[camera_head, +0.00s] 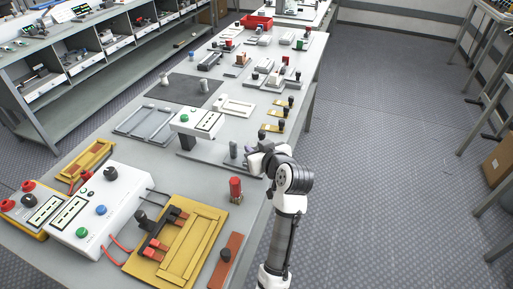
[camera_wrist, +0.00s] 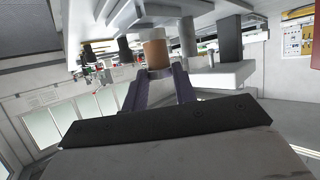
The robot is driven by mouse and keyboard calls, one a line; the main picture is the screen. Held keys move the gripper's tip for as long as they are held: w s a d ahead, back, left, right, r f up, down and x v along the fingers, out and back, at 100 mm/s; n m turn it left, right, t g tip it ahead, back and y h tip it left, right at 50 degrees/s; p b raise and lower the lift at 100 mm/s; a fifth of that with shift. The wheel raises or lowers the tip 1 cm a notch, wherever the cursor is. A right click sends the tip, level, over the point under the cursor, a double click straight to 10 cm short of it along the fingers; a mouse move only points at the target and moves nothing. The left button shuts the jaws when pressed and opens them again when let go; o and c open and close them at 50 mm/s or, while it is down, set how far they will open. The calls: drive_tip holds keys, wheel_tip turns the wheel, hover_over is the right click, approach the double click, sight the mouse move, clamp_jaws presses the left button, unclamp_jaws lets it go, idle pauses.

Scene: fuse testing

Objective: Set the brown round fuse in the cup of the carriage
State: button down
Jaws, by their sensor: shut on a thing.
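My gripper (camera_head: 252,149) is low over the right part of the table, in front of the white tester box (camera_head: 196,122). In the wrist view its fingers (camera_wrist: 160,88) are closed on the brown round fuse (camera_wrist: 157,54), a short brown cylinder at their tips. The fuse cannot be made out in the head view. Grey upright posts (camera_head: 233,149) stand just left of my gripper on a grey base plate (camera_head: 205,154). In the wrist view a light grey block (camera_wrist: 222,76) with a dark post is right of the fuse. I cannot tell which part is the carriage's cup.
A red cylinder (camera_head: 236,188) stands nearer on the table's right side. A yellow fuse holder (camera_head: 205,240) and a white meter box (camera_head: 97,210) fill the near end. Yellow plates with black knobs (camera_head: 273,127) lie beyond my gripper.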

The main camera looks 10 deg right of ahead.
drive_tip(key=shift+f+b, duration=0.55)
drive_tip(key=shift+f, duration=0.25)
drive_tip(key=c, duration=1)
unclamp_jaws()
drive_tip(key=shift+c, duration=0.2)
drive_tip(key=shift+s, duration=0.1)
drive_tip(key=b+v, duration=0.2)
drive_tip(key=v, duration=1.1)
drive_tip(key=shift+s+r, duration=0.25)
drive_tip(key=shift+r, duration=0.05)
